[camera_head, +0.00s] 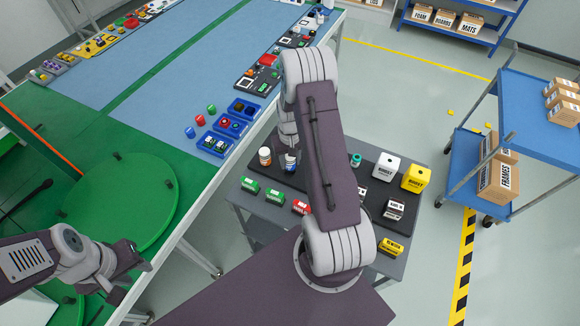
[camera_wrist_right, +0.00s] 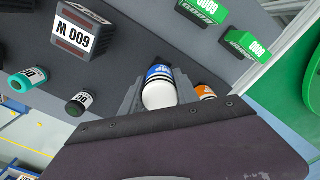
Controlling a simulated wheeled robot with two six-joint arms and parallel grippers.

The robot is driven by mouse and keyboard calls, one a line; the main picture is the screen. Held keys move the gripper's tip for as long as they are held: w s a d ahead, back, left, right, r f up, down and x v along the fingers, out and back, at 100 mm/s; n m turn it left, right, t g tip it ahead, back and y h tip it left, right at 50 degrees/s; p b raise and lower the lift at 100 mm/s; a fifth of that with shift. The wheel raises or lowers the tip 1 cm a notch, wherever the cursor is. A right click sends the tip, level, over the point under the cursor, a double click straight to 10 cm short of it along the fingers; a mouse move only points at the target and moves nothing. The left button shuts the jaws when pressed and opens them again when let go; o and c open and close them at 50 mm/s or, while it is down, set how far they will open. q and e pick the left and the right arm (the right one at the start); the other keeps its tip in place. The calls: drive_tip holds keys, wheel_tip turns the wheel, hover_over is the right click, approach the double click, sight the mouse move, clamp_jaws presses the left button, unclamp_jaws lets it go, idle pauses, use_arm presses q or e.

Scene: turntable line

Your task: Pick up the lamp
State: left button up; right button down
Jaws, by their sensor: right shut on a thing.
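The lamp appears to be a white, rounded piece with a blue band and small lettering (camera_wrist_right: 158,88) in the right wrist view. It also shows in the head view (camera_head: 290,162), partly behind my right arm. My right gripper (camera_wrist_right: 160,92) is shut on it, with one grey finger along each side. The lamp is over the dark tray top (camera_head: 272,188); I cannot tell whether it touches it. My left gripper (camera_head: 133,280) is open and empty beside the green turntable (camera_head: 120,200).
An orange-banded white piece (camera_wrist_right: 204,92) stands close beside the lamp; it also shows in the head view (camera_head: 265,156). Blue bins (camera_head: 215,143) sit on the line's edge.

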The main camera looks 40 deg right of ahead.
drive_tip(key=s+d+r, duration=0.1)
drive_tip(key=s+r, duration=0.1)
drive_tip(key=s, duration=0.1)
drive_tip(key=s+d+r+b, duration=0.1)
drive_tip(key=s+d+r, duration=0.1)
drive_tip(key=s+r, duration=0.1)
drive_tip(key=s+d+r+b, duration=0.1)
drive_tip(key=s+d+r, duration=0.1)
drive_tip(key=s, duration=0.2)
drive_tip(key=shift+s+d+r, duration=0.1)
drive_tip(key=shift+s+r, duration=0.15)
drive_tip(key=w+a+n+b, duration=0.1)
drive_tip(key=w+a, duration=0.1)
drive_tip(key=a, duration=0.3)
drive_tip(key=w+a+f+n, duration=0.1)
drive_tip(key=w+a+n, duration=0.1)
drive_tip(key=a, duration=0.3)
drive_tip(key=w+a+n+b, duration=0.1)
drive_tip(key=w+a+n, duration=0.1)
drive_tip(key=a, duration=0.3)
drive_tip(key=shift+w+a+f+b, duration=0.3)
drive_tip(key=shift+w+a+f, duration=0.1)
drive_tip(key=shift+w, duration=0.25)
drive_tip(key=shift+m, duration=0.7)
drive_tip(key=shift+s+a+f, duration=0.1)
drive_tip(key=shift+s+a, duration=0.05)
drive_tip(key=shift+a, duration=2.25)
